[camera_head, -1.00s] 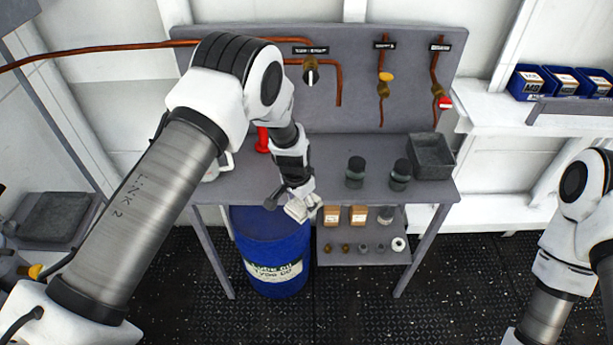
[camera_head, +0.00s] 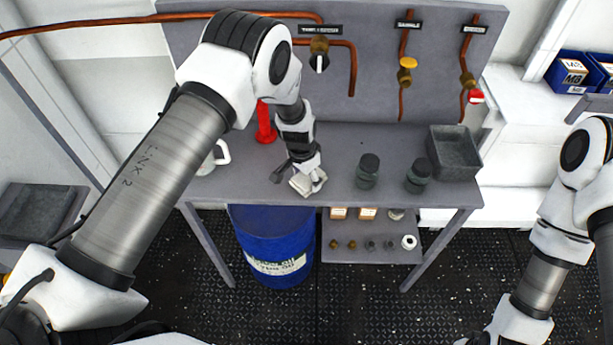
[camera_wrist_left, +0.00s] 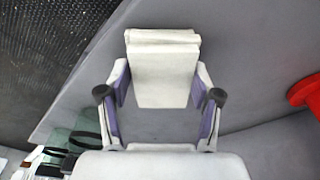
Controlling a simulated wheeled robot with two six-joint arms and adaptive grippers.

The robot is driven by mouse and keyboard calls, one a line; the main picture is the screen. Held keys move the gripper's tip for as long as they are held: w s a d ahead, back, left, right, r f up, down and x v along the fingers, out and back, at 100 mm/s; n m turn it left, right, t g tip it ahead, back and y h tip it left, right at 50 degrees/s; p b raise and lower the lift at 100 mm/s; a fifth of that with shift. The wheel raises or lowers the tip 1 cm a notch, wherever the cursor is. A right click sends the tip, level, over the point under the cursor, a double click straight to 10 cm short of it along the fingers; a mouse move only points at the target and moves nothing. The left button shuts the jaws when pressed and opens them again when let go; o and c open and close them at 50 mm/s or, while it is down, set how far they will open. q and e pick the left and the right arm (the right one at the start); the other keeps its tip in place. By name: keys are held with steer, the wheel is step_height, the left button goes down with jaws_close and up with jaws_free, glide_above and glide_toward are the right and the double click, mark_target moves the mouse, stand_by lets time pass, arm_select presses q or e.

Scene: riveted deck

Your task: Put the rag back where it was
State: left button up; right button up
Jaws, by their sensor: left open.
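The rag (camera_head: 309,184) is a small folded off-white cloth at the front part of the grey workbench (camera_head: 260,185). My left gripper (camera_head: 301,177) is at the rag, coming down from above. In the left wrist view the rag (camera_wrist_left: 164,72) lies between the two open fingers of the left gripper (camera_wrist_left: 160,90), close to both. Whether the fingers touch it, I cannot tell. It appears to rest on the bench top near the front edge. My right arm shows at the right; its gripper is outside the picture.
A red object (camera_head: 265,125) and a white mug (camera_head: 215,158) stand left of the gripper. Two dark jars (camera_head: 368,172) and a grey bin (camera_head: 455,155) stand to the right. A blue drum (camera_head: 265,240) is below the bench. Pipes with valves run along the back panel.

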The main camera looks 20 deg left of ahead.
arm_select(q)
steer(key=o, duration=0.3)
steer(key=shift+o, duration=0.2)
steer(key=shift+s+r, duration=0.1)
steer(key=shift+s, duration=0.05)
